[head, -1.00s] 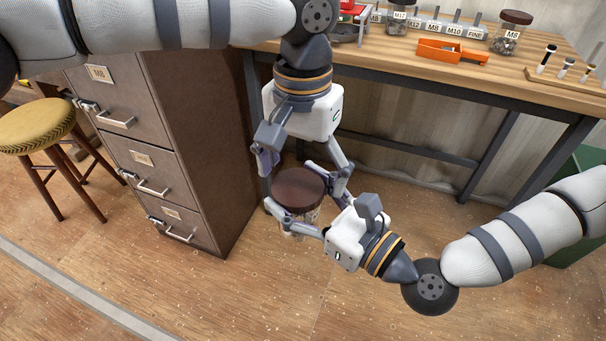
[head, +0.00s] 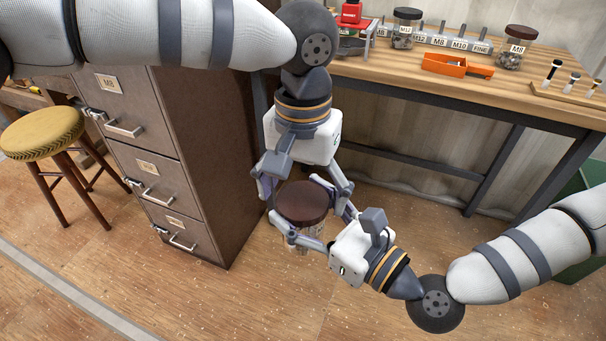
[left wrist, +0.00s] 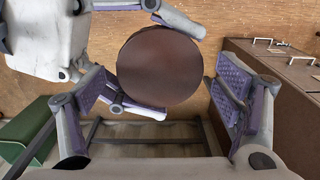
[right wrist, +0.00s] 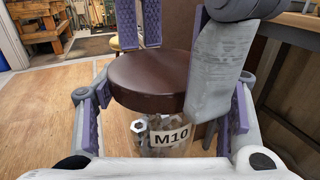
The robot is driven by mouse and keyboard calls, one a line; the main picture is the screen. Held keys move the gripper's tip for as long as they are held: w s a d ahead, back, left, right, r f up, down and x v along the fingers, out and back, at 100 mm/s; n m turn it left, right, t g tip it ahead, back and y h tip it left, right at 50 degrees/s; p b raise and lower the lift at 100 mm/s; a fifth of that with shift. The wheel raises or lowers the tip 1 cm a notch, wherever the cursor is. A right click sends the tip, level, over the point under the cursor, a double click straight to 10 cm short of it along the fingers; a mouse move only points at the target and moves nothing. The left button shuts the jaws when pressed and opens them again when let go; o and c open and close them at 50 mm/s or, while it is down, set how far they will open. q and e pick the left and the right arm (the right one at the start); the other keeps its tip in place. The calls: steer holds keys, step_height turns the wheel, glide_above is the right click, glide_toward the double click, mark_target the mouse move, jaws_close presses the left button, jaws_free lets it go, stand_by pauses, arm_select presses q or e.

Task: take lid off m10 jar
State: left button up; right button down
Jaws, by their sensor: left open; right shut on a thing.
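The M10 jar (right wrist: 168,140) is clear, labelled M10, with metal nuts inside. Its round dark brown lid (head: 302,201) is on top, and the lid also shows in the left wrist view (left wrist: 160,66). The jar is held upright in the air above the floor. My right gripper (head: 305,236) is shut on the jar from the right, below the lid. My left gripper (head: 305,190) comes down from above with its fingers open on either side of the lid. In the left wrist view its purple pads stand apart from the lid, with gaps on both sides.
A wooden workbench (head: 400,75) stands behind, with an M8 jar (head: 514,47), an M12 jar (head: 405,28) and an orange tray (head: 456,66) on it. A brown filing cabinet (head: 200,150) is close on the left, beside a stool (head: 42,135). The floor in front is clear.

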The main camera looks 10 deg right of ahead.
arm_select(q)
steer(key=c, duration=1.3)
steer(key=o, duration=1.3)
steer(key=shift+r, duration=2.25)
